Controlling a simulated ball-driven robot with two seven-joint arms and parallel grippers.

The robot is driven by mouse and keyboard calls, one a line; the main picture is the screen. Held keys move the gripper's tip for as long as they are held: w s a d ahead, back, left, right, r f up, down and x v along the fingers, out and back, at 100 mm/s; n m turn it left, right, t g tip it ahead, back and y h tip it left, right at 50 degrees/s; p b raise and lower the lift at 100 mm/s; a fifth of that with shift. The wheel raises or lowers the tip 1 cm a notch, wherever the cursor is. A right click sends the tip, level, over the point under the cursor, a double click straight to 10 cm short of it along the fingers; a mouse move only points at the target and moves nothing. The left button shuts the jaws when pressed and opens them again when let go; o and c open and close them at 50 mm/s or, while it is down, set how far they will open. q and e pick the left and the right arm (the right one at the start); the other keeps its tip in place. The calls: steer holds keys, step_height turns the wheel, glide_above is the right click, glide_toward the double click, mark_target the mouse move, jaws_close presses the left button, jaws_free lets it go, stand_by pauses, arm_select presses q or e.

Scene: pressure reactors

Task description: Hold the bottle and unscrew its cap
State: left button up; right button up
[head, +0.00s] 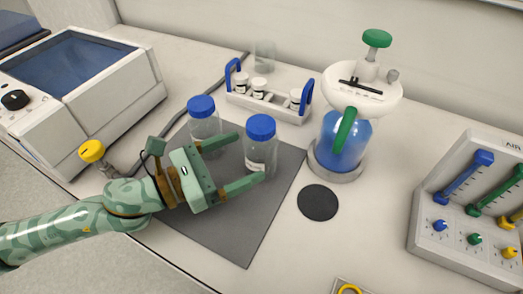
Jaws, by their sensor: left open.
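Two clear bottles with blue caps stand upright on a dark grey mat (235,238). The nearer bottle (261,158) has its blue cap (261,127) on and carries a pale label. The other bottle (204,127), also with its blue cap (201,106) on, stands behind and to the left. My left gripper (249,160) is open, its green fingers reaching from the left toward the nearer bottle. One finger is on the near side of that bottle, the other toward its far left. I cannot tell whether either finger touches it. My right gripper is not in view.
A reactor vessel (345,142) with blue liquid stands at the right, behind a black disc (318,202). A rack (268,101) of small vials is at the back. A lever panel (476,209) is far right; a grey device (85,84) is left.

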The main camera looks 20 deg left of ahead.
mark_target(268, 145)
arm_select(q)
steer(key=shift+w+d, duration=0.5)
steer(key=shift+d, duration=0.05)
steer(key=shift+w+d, duration=0.3)
steer(key=shift+w, duration=0.05)
steer(key=b+x, duration=0.1)
steer(key=x, duration=0.2)
steer(key=shift+w+d+f+b, duration=0.1)
steer(key=shift+w+f+b, duration=0.05)
steer(key=shift+w+b, duration=0.2)
steer(key=shift+w+d, duration=0.25)
steer(key=shift+d, duration=0.1)
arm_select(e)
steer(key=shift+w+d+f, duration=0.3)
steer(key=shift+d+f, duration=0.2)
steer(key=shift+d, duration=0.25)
arm_select(q)
steer(key=c, duration=1.2)
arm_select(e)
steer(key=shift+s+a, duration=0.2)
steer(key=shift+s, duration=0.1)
